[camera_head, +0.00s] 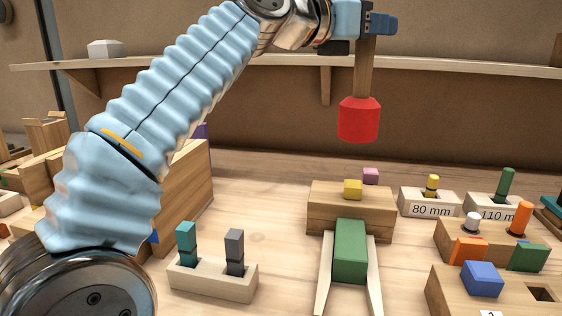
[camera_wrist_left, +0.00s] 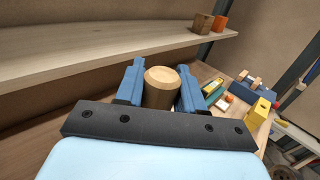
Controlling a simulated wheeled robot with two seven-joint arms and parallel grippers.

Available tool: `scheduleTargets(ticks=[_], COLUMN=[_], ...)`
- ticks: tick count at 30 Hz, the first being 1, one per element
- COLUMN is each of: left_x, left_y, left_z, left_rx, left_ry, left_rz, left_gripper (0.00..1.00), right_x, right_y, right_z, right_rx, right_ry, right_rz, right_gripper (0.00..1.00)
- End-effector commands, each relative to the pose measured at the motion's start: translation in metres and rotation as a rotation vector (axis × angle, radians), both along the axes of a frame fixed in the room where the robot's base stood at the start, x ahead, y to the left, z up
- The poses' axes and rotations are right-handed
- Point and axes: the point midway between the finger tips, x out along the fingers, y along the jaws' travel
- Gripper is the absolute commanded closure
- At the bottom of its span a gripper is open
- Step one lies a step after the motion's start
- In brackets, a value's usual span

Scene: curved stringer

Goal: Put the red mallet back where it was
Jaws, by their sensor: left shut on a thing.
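The red mallet (camera_head: 359,119) hangs head down in the head view, its wooden handle pointing up into my left gripper (camera_head: 378,24). My left gripper is shut on the handle near its top end. In the left wrist view the round end of the mallet's handle (camera_wrist_left: 161,88) sits between the two blue fingers of the left gripper (camera_wrist_left: 160,84). The mallet's head is hidden there. In the head view the mallet is in the air in front of the back wall, above the table and apart from the blocks below. My right gripper is in neither view.
A wooden shelf (camera_head: 450,66) runs along the back wall. Below the mallet stands a wooden block (camera_head: 325,222) with small yellow and purple cubes, and a green block (camera_head: 350,252) on a ramp. Labelled peg blocks (camera_head: 430,210) stand right. My left arm covers much of the left side.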

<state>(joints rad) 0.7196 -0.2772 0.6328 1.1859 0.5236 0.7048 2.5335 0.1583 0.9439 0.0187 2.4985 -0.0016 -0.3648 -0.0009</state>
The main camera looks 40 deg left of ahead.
Motion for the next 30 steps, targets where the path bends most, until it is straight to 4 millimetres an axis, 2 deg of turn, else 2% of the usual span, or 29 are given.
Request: scheduleTargets(ticks=[2,5,9,13,15,18,22,30], left_x=[-0.012,-0.042,-0.103,-0.154,-0.174,-0.191,-0.188,-0.141], left_y=[0.003,0.013,0.033,0.047,0.051,0.056,0.071,0.128], left_z=[-0.006,-0.018,-0.036,-0.048,-0.053,-0.058,-0.067,-0.101], left_rx=[0.003,0.004,0.002,0.002,0.000,-0.001,-0.004,-0.004], left_ry=[-0.005,-0.008,-0.011,-0.011,-0.010,-0.007,-0.004,-0.004], left_rz=[0.021,0.073,0.160,0.217,0.237,0.251,0.255,0.255], left_gripper=[1.00,1.00,1.00,1.00,1.00,1.00,1.00,1.00], right_x=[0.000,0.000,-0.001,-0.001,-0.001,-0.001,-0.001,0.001], right_y=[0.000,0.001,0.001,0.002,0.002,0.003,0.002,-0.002], right_z=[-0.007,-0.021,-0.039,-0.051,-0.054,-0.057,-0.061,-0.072], right_rx=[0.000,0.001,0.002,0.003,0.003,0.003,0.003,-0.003], right_ry=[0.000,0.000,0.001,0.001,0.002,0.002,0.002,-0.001], right_rz=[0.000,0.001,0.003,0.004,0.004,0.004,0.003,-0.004], right_gripper=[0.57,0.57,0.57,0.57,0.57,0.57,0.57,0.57])
